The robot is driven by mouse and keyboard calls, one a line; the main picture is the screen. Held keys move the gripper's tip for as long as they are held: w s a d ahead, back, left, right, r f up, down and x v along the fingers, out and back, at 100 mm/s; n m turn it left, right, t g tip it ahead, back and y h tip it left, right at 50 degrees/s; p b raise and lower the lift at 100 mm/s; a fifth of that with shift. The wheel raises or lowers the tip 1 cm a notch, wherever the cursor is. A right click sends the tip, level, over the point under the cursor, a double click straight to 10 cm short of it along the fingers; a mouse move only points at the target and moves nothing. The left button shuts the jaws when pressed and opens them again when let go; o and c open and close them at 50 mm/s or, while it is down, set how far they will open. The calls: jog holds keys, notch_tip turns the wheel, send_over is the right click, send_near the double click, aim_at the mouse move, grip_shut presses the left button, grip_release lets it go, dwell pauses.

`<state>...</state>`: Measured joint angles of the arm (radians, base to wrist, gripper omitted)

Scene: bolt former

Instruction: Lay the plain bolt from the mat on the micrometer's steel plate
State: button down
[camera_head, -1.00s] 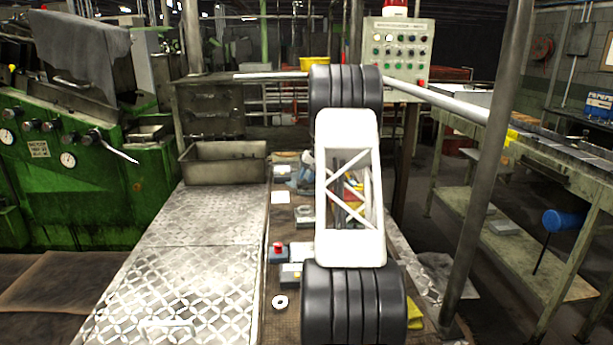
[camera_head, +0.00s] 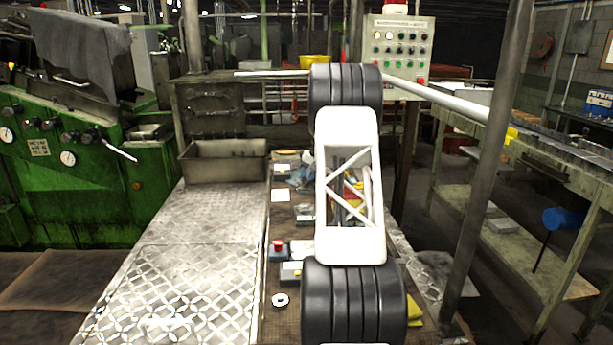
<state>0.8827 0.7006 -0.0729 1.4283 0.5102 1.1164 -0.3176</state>
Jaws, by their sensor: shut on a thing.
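My arm runs down the middle of the view, and its white link and black ribbed joints cover much of the narrow brown bench. My gripper is hidden behind it, so its jaws cannot be seen. The plain bolt and the mat cannot be made out. A small grey piece (camera_head: 305,213) just left of the white link may be the micrometer, partly covered by the arm; its steel plate cannot be told apart.
A small box with a red button (camera_head: 277,249), a grey block (camera_head: 290,272) and a pale ring (camera_head: 280,300) lie along the bench's left side. A yellow cloth (camera_head: 414,310) lies right. A metal bin (camera_head: 224,162) stands back left. The patterned metal plate (camera_head: 185,275) is clear.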

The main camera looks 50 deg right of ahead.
jog(key=shift+f, duration=0.45)
jog(key=c, duration=0.9)
grip_release()
jog(key=shift+o, duration=0.6)
jog(key=shift+s+d+f, duration=0.1)
jog(key=v, duration=0.6)
jog(key=shift+v, duration=1)
jog(key=shift+w+a, duration=0.2)
jog(key=shift+a, duration=0.05)
